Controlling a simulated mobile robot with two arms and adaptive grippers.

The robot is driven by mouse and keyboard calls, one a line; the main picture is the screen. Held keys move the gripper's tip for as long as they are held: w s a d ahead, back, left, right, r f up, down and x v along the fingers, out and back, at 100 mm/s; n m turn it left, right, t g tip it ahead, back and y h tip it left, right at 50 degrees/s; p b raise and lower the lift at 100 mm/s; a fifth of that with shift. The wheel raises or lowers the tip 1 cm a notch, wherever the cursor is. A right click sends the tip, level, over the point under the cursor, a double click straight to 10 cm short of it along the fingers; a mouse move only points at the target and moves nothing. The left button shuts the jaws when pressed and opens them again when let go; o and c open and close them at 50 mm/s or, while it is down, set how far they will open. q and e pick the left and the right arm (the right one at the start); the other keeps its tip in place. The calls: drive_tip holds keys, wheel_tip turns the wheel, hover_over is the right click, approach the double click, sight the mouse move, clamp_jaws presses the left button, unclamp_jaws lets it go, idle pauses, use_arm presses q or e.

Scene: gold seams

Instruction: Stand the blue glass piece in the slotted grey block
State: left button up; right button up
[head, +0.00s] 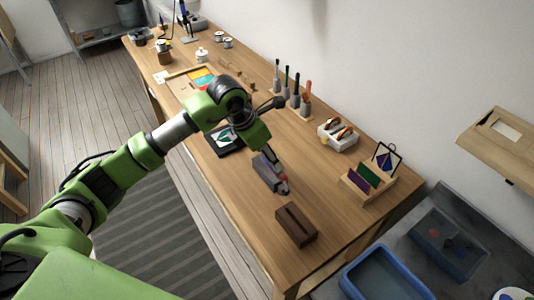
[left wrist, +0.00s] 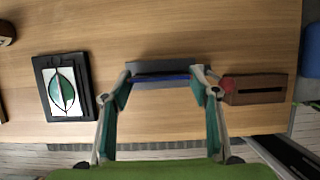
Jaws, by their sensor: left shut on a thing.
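The blue glass piece (left wrist: 160,78) shows in the left wrist view as a thin blue strip seen edge-on. My left gripper (left wrist: 162,84) is shut on it, with one finger at each end of the strip. The slotted grey block (left wrist: 168,67) lies directly behind and below the strip; I cannot tell whether the glass is inside the slot or just above it. In the head view the grey block (head: 266,174) stands on the bench under my left gripper, and the glass is mostly hidden there. My right gripper is in neither view.
A dark brown slotted block (head: 296,225) stands nearer the bench's front end. A dark tray with a leaf panel (head: 228,141) lies on the other side. A wooden rack of coloured glass (head: 367,180) and a white box (head: 338,136) stand toward the wall. A small red thing (left wrist: 228,85) touches or nears one finger.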

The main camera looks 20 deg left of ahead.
use_arm(q)
drive_tip(key=shift+f+b, duration=0.9)
drive_tip(key=shift+f, duration=0.15)
drive_tip(key=shift+s+f, duration=0.1)
idle(0.3)
drive_tip(key=o, duration=1.2)
drive_tip(key=o, duration=0.5)
drive_tip(key=shift+c, duration=0.2)
